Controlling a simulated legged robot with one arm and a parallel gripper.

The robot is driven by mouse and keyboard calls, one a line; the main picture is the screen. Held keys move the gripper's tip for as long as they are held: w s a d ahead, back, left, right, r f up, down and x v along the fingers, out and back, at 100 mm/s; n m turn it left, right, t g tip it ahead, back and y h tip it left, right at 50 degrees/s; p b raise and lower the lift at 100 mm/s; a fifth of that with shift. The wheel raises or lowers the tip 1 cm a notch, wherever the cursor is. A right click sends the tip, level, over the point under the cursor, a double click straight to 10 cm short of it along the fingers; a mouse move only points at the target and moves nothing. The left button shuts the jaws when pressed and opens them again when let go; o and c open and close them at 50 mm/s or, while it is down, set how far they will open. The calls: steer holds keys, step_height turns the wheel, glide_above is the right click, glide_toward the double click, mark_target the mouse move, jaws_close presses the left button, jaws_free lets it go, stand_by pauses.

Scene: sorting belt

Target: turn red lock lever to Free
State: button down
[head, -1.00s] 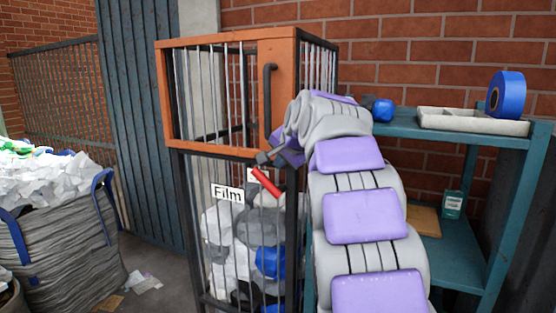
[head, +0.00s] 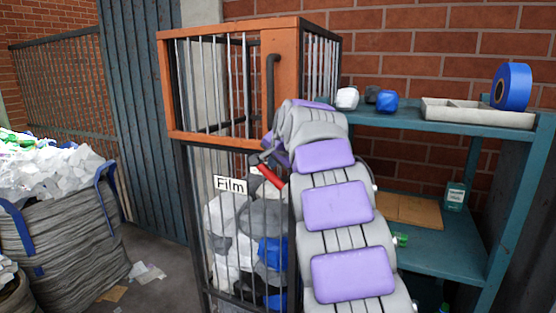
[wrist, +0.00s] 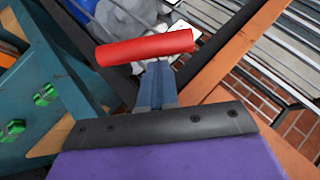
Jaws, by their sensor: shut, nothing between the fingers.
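The red lock lever (head: 268,174) slants down to the right at the front of the cage, just below the orange door (head: 285,85). In the wrist view the red lever grip (wrist: 145,48) lies across the picture, just beyond my fingertips. My gripper (wrist: 156,68) is shut and empty, its fingers pointing at the middle of the grip. I cannot tell whether they touch it. In the head view my gripper (head: 264,157) is by the lever's upper end, partly hidden by my arm. No "Free" marking is readable.
The cage has a "Film" label (head: 229,185) and bagged film behind its bars. A black door handle (head: 270,85) stands above the lever. A teal shelf (head: 440,125) with a blue tape roll (head: 511,87) is close on the right. A full sack (head: 75,220) stands left.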

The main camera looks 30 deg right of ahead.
mark_target(258, 168)
steer(key=a+p, duration=0.1)
steer(key=p, duration=0.1)
steer(key=w+a+p, duration=0.1)
steer(key=p, duration=0.2)
steer(key=shift+w+f+g, duration=0.15)
steer(key=shift+w+g, duration=0.05)
steer(key=shift+g, duration=0.1)
steer(key=shift+w+d+f+p, duration=0.1)
steer(key=shift+w+f+p, duration=0.3)
steer(key=shift+p, duration=0.3)
steer(key=shift+w+a+f+p, duration=0.1)
steer(key=shift+a+p, duration=0.55)
steer(key=g+h+p, duration=0.1)
steer(key=n+g+p, duration=0.1)
steer(key=shift+w+a+f+h+p, duration=0.2)
steer(key=shift+w+h+p, duration=0.1)
steer(key=shift+h+p, duration=0.1)
steer(key=shift+w+f+n+g+h+p, duration=0.15)
steer(key=shift+f+n+g+h+p, duration=0.25)
steer(key=shift+p, duration=0.55)
steer(key=shift+a+f, duration=0.1)
steer(key=shift+f, duration=0.1)
